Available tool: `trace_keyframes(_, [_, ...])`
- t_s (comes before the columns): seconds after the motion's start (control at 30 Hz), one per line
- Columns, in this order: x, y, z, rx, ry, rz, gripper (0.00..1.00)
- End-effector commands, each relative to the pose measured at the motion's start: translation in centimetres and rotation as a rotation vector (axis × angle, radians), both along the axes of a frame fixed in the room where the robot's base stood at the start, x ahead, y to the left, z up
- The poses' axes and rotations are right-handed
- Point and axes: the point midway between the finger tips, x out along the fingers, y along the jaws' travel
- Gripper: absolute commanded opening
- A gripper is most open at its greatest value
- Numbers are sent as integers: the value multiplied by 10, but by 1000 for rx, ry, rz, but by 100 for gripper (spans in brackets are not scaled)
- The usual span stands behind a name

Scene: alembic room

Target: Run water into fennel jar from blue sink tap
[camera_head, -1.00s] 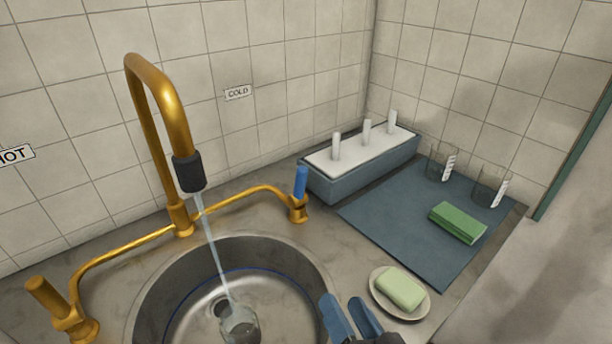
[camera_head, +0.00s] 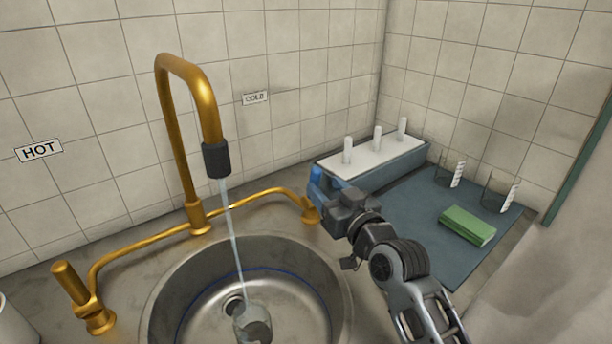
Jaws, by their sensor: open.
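The brass tap (camera_head: 179,110) stands behind the steel sink, and a thin stream of water (camera_head: 233,225) runs from its dark nozzle. A clear glass jar (camera_head: 252,323) stands in the sink basin (camera_head: 300,305) by the drain, under the stream; I cannot read any label on it.
The hot-tap handle (camera_head: 70,283) is at the left under a HOT sign (camera_head: 39,150). A peg rack (camera_head: 405,160), two labelled glasses (camera_head: 448,172) (camera_head: 500,191) and a green sponge (camera_head: 467,226) are at the right on a blue mat (camera_head: 425,250).

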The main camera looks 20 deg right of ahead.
Motion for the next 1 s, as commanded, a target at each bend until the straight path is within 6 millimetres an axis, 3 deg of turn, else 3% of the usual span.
trace_keyframes(0.5, [64,9,2,0,0,2,52])
trace_keyframes(0.93, [74,10,1,3,-2,0,52])
trace_keyframes(1.0, [74,10,1,3,-1,0,47])
